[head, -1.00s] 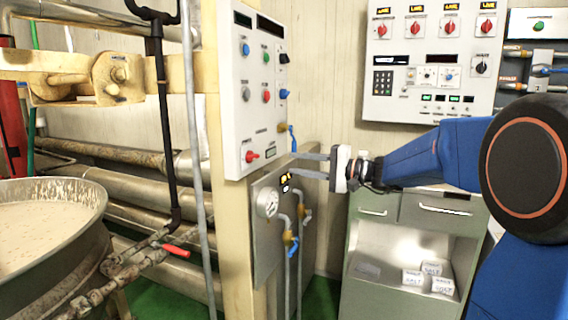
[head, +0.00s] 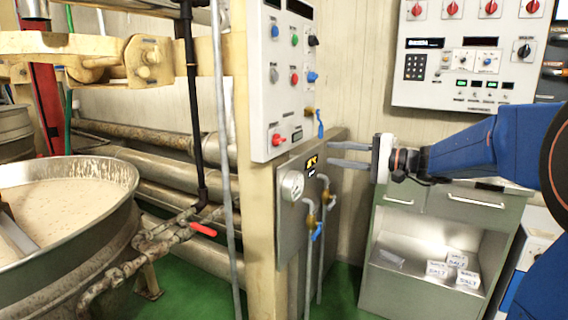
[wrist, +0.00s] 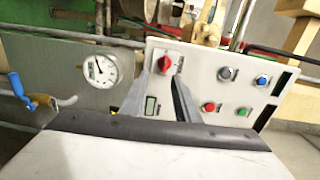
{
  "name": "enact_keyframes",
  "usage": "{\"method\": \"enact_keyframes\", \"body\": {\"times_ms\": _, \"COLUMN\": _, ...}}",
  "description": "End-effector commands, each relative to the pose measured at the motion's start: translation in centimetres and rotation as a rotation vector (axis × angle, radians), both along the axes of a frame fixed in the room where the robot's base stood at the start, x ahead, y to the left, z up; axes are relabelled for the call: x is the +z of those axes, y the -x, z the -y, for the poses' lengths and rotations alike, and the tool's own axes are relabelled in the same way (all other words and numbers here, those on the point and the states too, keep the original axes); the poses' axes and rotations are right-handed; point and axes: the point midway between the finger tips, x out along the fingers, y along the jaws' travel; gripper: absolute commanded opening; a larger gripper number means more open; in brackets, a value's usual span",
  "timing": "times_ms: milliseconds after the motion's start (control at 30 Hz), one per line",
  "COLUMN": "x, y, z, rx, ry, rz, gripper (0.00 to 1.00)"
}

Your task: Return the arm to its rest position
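My arm is blue and reaches in from the right edge of the head view. My gripper (head: 331,154) has two parallel grey fingers, held apart with nothing between them. The fingers point left, close to the right side of the small control panel (head: 262,110) on the cream post; I cannot tell whether they touch anything. In the wrist view my gripper (wrist: 161,74) is also open and empty, with the panel's red knob (wrist: 168,63) beyond the fingertips. The arm is extended.
The nougat kettle (head: 128,212) with pale contents stands at the left. A pressure gauge (head: 292,186) and pipes with valves sit below the fingers. A larger wall panel (head: 425,90) and a grey cabinet (head: 395,290) holding several salt packs are at the right.

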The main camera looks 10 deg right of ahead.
Motion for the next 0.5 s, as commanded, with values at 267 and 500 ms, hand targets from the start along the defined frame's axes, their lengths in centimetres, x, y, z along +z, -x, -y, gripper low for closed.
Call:
{"method": "enact_keyframes", "body": {"times_ms": 267, "x": -6.0, "y": 10.1, "z": -5.8, "rx": 0.124, "ry": 0.302, "rz": -0.124, "gripper": 0.29}}
{"method": "enact_keyframes", "body": {"times_ms": 500, "x": -12.8, "y": 19.9, "z": -6.8, "rx": 0.198, "ry": 0.636, "rz": -0.21, "gripper": 0.29}}
